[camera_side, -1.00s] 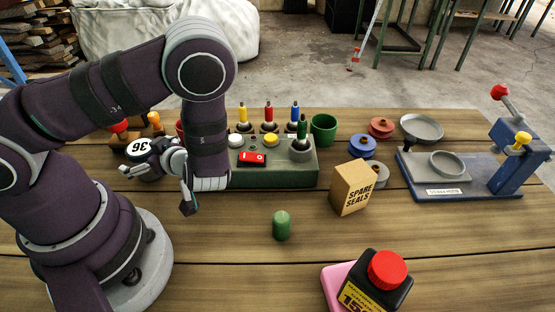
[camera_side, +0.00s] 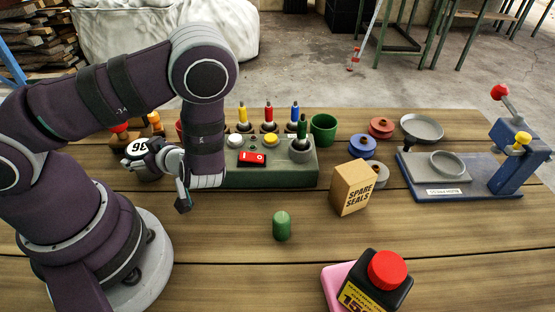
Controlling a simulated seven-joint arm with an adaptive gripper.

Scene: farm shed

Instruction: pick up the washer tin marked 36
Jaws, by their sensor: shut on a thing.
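A green control box (camera_side: 270,177) with coloured-topped pegs stands just right of my gripper. A blue press (camera_side: 507,160) is at the far right.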

